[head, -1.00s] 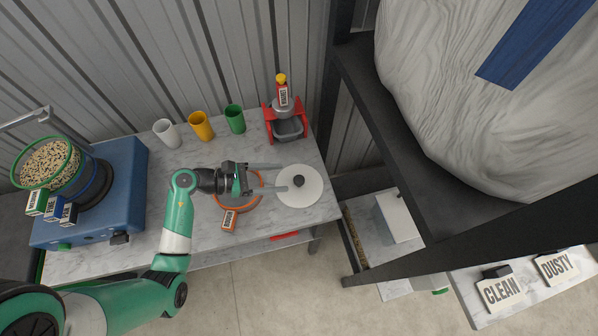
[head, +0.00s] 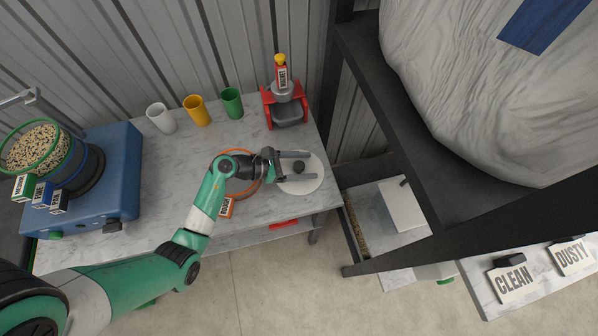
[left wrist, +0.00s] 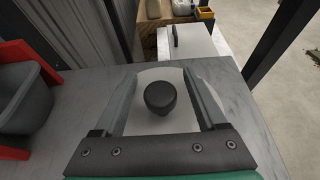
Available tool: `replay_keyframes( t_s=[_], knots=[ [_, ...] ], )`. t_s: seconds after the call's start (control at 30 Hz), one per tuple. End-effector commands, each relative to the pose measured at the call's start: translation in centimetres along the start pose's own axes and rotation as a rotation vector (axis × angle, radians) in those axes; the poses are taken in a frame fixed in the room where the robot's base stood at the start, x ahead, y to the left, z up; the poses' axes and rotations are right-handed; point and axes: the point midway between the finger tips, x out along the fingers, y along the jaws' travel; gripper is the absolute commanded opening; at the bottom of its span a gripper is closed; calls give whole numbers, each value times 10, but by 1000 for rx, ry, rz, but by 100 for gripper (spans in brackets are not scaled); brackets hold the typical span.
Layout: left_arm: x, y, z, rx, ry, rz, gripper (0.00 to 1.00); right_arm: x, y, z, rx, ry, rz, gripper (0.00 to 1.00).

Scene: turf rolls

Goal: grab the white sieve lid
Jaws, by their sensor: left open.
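The white sieve lid (head: 313,181) is a round disc with a dark knob (head: 299,167). It lies on the right end of the marble-topped table. My left gripper (head: 305,168) is open over the lid, with one finger on each side of the knob and neither seen to touch it. In the left wrist view, the knob (left wrist: 160,96) stands centred between the two open fingers (left wrist: 162,98), and the white lid (left wrist: 160,74) shows around it. Whether the fingers touch the lid's surface is hard to tell. My right gripper is out of view.
An orange-rimmed sieve (head: 238,160) lies left of the lid, partly hidden by my arm. A red stand with a grey bin (head: 288,113) is behind the lid. White (head: 160,118), yellow (head: 197,111) and green (head: 232,103) cups line the back. A dark shelf frame (head: 385,110) rises at right.

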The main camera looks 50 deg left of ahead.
Motion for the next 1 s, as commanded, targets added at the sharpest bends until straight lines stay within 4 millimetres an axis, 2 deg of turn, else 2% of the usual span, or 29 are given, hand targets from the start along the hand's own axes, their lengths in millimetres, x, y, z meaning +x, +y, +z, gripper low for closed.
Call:
replay_keyframes(
  t_s=[0.1,0.3,0.37,0.7,0.73,1.0],
  knots=[
    [13,0,-1,1,1,-1,74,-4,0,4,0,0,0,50],
    [13,0,1,0,0,0,74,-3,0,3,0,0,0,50],
    [13,0,1,0,0,0,65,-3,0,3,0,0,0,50],
    [13,0,1,0,0,0,4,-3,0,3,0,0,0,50],
    [13,0,1,0,0,0,0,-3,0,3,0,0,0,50],
    [12,0,1,0,-1,1,0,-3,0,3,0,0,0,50]
  ],
)
